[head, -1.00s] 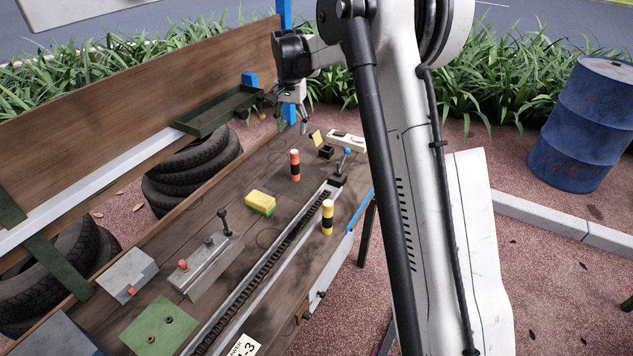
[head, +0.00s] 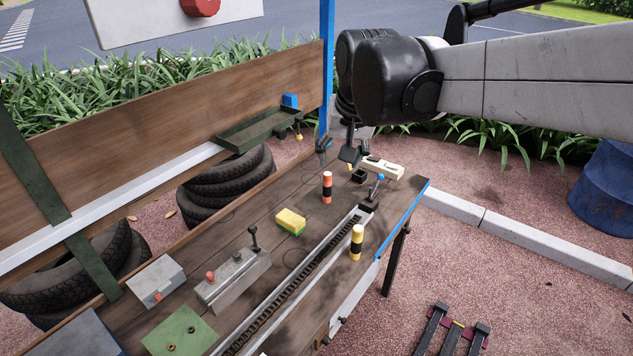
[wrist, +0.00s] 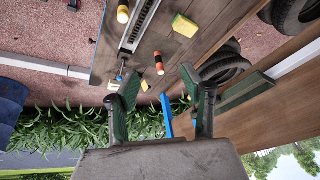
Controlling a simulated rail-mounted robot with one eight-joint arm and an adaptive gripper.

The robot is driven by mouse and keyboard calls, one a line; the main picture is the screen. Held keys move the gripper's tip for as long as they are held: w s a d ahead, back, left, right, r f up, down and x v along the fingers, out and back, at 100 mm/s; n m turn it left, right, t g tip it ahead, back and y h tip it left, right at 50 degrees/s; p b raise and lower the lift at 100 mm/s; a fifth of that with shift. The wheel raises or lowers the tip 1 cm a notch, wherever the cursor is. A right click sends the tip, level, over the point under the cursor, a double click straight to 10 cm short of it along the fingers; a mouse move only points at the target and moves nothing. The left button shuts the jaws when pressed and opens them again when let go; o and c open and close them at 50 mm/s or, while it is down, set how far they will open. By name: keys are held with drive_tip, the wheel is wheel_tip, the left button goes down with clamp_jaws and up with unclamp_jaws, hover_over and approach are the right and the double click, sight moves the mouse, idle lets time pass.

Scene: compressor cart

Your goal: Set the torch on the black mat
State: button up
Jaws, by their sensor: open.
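An orange cylinder with black bands (head: 327,187) stands upright on the wooden bench; it also shows in the wrist view (wrist: 159,63). A yellow cylinder with a black band (head: 357,242) stands near the bench's front edge; it is at the top of the wrist view (wrist: 123,11). I cannot tell which of these, if either, is the torch. I cannot make out a black mat. My gripper (head: 337,149) is open and empty above the bench's far end, beyond the orange cylinder. In the wrist view its two green-padded fingers (wrist: 159,73) are spread wide.
A yellow-green sponge (head: 290,222), a grey switch box (head: 233,281) and a long chain rail (head: 296,290) are on the bench. A blue-knobbed lever (head: 378,182) and a pale block (head: 383,166) are near my gripper. A green tray (head: 260,130) hangs on the backboard.

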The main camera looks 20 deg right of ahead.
drive_tip(key=s+a+f+n+t, duration=0.1)
drive_tip(key=s+f, duration=0.1)
drive_tip(key=s, duration=0.6)
drive_tip(key=s+a+f+n+t, duration=0.1)
drive_tip(key=s+f+n, duration=0.1)
drive_tip(key=s, duration=0.6)
drive_tip(key=shift+s+a+f+t, duration=0.2)
drive_tip(key=shift+f+t, duration=0.2)
drive_tip(key=shift+f, duration=0.45)
drive_tip(key=shift+f, duration=0.15)
